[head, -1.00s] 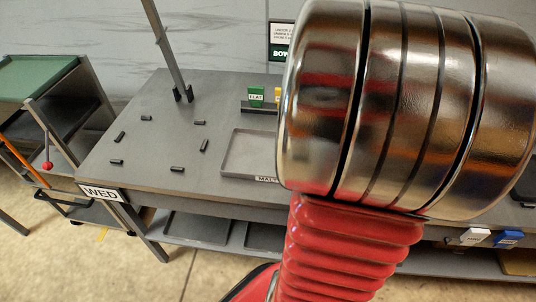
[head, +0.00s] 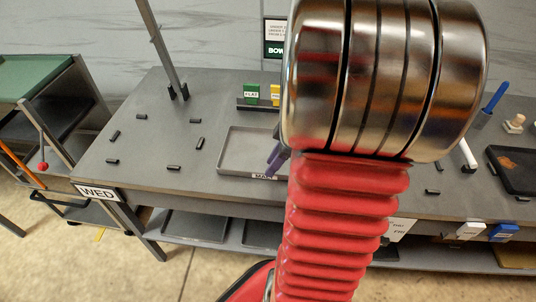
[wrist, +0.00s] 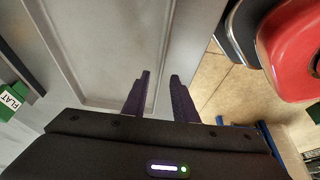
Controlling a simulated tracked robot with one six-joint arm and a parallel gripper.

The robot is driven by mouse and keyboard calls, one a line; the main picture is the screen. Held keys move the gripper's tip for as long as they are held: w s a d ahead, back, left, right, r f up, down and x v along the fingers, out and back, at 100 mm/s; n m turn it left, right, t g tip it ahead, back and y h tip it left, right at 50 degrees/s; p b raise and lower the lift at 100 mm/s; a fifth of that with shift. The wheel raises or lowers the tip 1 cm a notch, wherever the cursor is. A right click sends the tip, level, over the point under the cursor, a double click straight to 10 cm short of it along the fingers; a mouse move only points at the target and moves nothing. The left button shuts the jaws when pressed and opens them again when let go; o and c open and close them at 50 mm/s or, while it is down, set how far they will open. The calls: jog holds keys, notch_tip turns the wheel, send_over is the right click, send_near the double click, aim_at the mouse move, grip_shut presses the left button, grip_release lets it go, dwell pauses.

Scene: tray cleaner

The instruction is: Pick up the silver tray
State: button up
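The silver-grey tray (head: 236,150) lies flat on the table, with its right part hidden behind my arm in the head view. It has a raised rim and sits behind a label at the table's front. In the wrist view the tray (wrist: 100,45) fills the upper left. My gripper (wrist: 160,76) is open and empty, with its two dark purple fingers apart near the tray's rim. The left finger overlaps the rim area and the right one lies toward the table edge. I cannot tell whether they touch it. One finger shows in the head view (head: 275,157).
Small black blocks lie on the table's left (head: 130,200), near a metal post (head: 163,50). A green FLAT block (head: 251,94) stands behind the tray. At right are a dark stained tray (head: 515,185), a blue-handled tool (head: 493,98) and a white-handled tool (head: 467,153).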

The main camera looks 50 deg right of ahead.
jog(key=shift+x, duration=1.85)
jog(key=shift+a+r, duration=0.1)
jog(key=shift+a, duration=0.1)
jog(key=shift+c, duration=0.5)
grip_shut()
